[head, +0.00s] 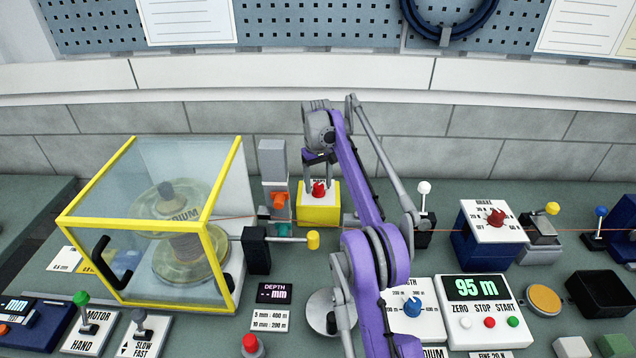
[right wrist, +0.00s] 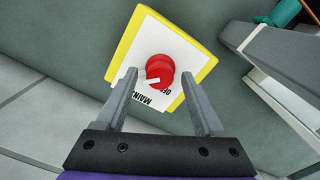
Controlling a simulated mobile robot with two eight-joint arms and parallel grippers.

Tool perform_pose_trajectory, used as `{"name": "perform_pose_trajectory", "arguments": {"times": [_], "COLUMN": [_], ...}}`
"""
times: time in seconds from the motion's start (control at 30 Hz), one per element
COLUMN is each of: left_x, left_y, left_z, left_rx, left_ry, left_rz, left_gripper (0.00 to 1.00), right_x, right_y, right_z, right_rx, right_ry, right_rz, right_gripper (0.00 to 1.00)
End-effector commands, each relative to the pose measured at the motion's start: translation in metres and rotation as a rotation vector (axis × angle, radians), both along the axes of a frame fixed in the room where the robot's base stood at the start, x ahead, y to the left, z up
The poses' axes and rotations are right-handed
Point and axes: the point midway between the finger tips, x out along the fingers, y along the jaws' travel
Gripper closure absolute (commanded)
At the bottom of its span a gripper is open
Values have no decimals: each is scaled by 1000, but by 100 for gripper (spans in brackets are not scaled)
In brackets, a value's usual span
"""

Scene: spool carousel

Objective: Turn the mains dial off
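The mains dial (head: 319,189) is a red knob on a white-topped yellow box at the back middle of the bench. In the right wrist view the red dial (right wrist: 160,71) has a white pointer mark, and part of the lettering around it is covered. My right gripper (head: 320,185) hangs over the box, pointing down. In the right wrist view its two fingers (right wrist: 163,85) are apart, with the dial just beyond and between their tips. I cannot tell whether the fingers touch the dial. My left gripper is not in view.
A clear yellow-framed guard (head: 150,222) with a spool inside stands at the left. A grey post with an orange knob (head: 278,200) is close left of the mains box. A blue box with a red brake knob (head: 495,217) stands to the right. A counter panel (head: 482,310) is in front.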

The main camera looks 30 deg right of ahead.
Motion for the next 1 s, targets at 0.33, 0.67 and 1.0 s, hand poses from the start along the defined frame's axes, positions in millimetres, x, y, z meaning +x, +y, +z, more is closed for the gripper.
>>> {"name": "perform_pose_trajectory", "arguments": {"times": [0.33,0.67,1.0], "left_x": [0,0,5], "left_y": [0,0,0], "left_z": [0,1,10], "left_rx": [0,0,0], "left_ry": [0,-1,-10], "left_rz": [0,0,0], "left_gripper": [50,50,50], "right_x": [0,0,0], "right_y": [0,0,0], "right_z": [0,0,2], "right_rx": [0,0,0], "right_ry": [0,0,0], "right_rz": [0,16,192], "right_gripper": [95,100,100]}}
